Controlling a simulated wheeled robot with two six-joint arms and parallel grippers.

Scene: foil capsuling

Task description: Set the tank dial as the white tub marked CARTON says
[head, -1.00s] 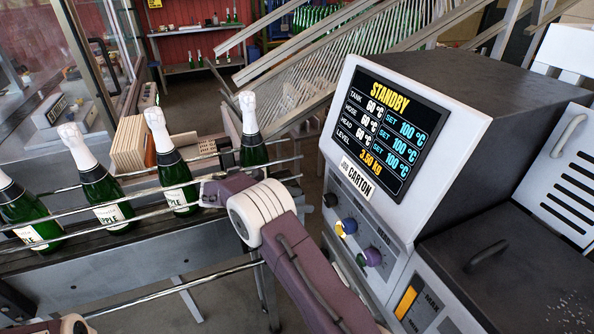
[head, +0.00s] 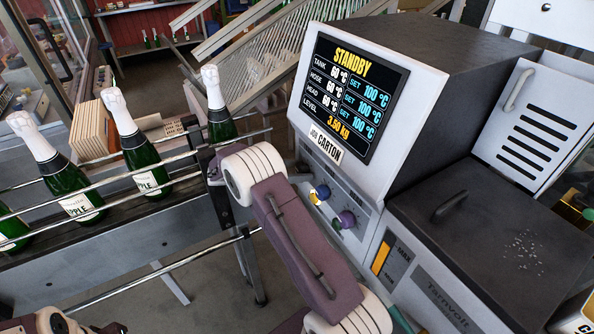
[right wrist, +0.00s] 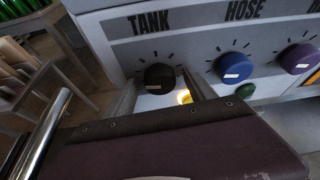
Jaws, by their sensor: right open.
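The tank dial (right wrist: 160,77) is black, below the word TANK in the right wrist view, with a white mark on its lower side. My right gripper (right wrist: 163,96) is open. Its two grey fingers show below and to either side of the dial, with nothing held; whether they touch it I cannot tell. In the head view the display (head: 350,95) reads STANDBY, tank 60 °C, set 100 °C. A JOB CARTON label (head: 326,147) is below it. A white tub (head: 572,318) is cut off at the lower right corner; its writing is not readable. My left gripper is out of view.
The blue hose dial (right wrist: 232,67) and purple dial (right wrist: 298,58) sit right of the tank dial. Metal rails (head: 185,192) with green bottles (head: 137,150) run left of my right arm. A dark lid (head: 490,235) lies right of the panel.

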